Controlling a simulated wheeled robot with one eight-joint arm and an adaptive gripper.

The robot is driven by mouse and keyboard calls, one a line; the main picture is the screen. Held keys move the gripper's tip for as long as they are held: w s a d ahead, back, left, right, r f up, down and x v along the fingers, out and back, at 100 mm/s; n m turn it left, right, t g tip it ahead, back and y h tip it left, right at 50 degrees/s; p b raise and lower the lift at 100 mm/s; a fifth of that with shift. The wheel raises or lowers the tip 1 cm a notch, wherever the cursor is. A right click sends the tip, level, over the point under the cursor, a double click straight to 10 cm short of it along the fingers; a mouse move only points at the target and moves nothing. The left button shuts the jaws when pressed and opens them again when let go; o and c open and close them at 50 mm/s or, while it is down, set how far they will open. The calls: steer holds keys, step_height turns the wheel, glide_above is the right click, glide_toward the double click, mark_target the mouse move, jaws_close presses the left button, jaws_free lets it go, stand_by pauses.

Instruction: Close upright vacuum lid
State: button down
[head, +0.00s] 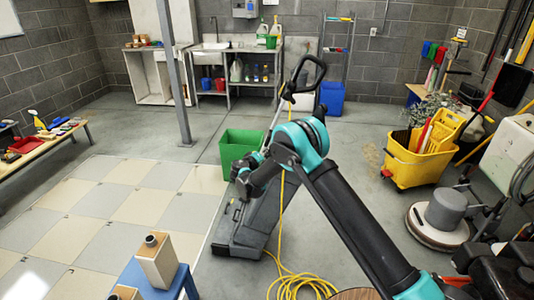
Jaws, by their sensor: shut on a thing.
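The upright vacuum (243,238) stands on the floor in the middle of the head view, with a dark grey body and a tall black loop handle (307,66). My arm hides much of its middle. Its lid (236,213) seems to be the grey panel at the upper left of the body; whether it is open is unclear. My gripper (243,183) is at the upper left edge of this grey part and is shut on it. The fingertips are small and partly hidden by my wrist.
A green bin (238,147) stands just behind my gripper. A yellow cable (296,284) lies coiled in front of the vacuum. A yellow mop bucket (420,160) and a floor polisher (438,222) stand at right. Tiled floor at left is clear.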

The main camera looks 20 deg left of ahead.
steer(key=shift+s+a+f+n, duration=0.2)
steer(key=shift+a+f+n, duration=0.15)
steer(key=shift+f, duration=0.25)
steer(key=c, duration=1.6)
jaws_free()
steer(key=v, duration=1.2)
steer(key=shift+a+f, duration=0.1)
